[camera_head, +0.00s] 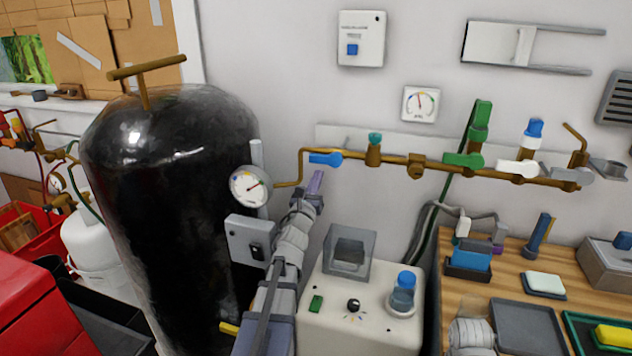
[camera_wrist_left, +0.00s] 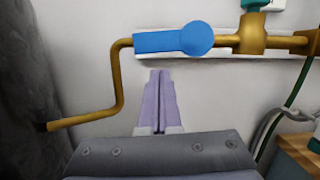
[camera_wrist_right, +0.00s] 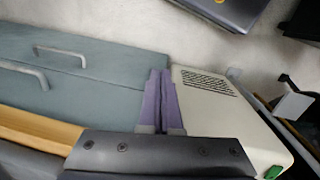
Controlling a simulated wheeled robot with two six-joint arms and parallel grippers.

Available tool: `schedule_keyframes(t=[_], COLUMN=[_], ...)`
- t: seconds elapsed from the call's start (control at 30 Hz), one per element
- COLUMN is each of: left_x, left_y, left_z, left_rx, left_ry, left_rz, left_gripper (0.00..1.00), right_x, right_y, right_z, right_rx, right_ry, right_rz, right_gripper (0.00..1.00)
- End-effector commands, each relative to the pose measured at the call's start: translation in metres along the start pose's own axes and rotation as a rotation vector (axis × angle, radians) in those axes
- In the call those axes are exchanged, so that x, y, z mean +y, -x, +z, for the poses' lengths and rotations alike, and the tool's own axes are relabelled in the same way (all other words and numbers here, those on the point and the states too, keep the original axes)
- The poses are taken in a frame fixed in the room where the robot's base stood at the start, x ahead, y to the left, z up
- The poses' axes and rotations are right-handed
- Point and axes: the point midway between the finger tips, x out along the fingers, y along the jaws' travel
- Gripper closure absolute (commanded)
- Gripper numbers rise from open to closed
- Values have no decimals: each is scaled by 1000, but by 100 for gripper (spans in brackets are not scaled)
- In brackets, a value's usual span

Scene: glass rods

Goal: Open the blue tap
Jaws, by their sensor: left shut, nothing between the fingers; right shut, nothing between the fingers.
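The blue tap (camera_head: 326,159) is a blue lever handle on the brass pipe along the wall. Its lever lies in line with the pipe, with the round end to the right. It also shows in the left wrist view (camera_wrist_left: 175,41). My left gripper (camera_head: 316,176) is shut and empty, just below the blue tap and apart from it. In the left wrist view its purple fingers (camera_wrist_left: 160,75) point up toward the lever. My right gripper (camera_wrist_right: 160,75) is shut and empty, beside a cream box and grey drawers, and the tap is not in that view.
A round gauge (camera_head: 250,186) and a large black tank (camera_head: 165,210) stand left of the tap. Green (camera_head: 463,160) and white (camera_head: 517,167) levers sit further right on the pipe. A cream machine (camera_head: 360,310) stands below. The wall just under the blue tap is clear.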

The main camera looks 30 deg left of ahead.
Motion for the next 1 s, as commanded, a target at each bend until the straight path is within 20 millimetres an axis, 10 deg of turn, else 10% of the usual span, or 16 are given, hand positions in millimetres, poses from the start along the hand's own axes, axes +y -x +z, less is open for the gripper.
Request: schedule_keyframes(t=[1.0], left_x=[-1], left_y=[-7], left_z=[26], left_rx=[-4], left_ry=[1], left_rz=[0], left_gripper=[100], right_x=[2], right_y=[26], right_z=[1], right_rx=[0], right_ry=[0], right_rz=[0], right_gripper=[100])
